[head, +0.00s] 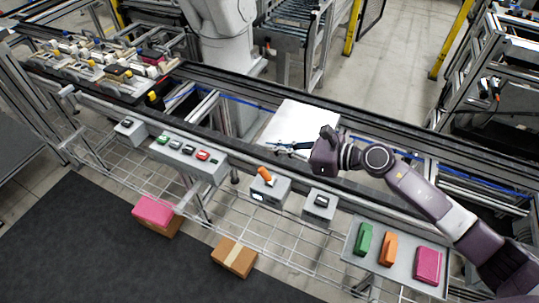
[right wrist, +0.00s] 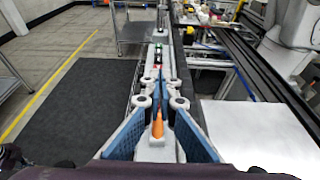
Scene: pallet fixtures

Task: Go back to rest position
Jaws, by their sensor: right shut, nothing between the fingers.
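My right arm comes in from the right in the head view. Its gripper (head: 290,147) is over the conveyor's near rail, by the near edge of a white plate (head: 303,112). In the right wrist view the same gripper (right wrist: 160,85) shows its blue-padded fingers, shut with nothing held. An orange handle (right wrist: 157,125) shows below, between the finger links; it stands on a grey control box and also shows in the head view (head: 265,174). My left gripper is in neither view.
A tray (head: 405,266) with green, orange and pink blocks is below my right arm. A button panel (head: 188,160) lines the front rail. Boxes (head: 234,258) lie on the wire shelf. A loaded pallet (head: 145,95) stands far left, beside a white robot (head: 222,45).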

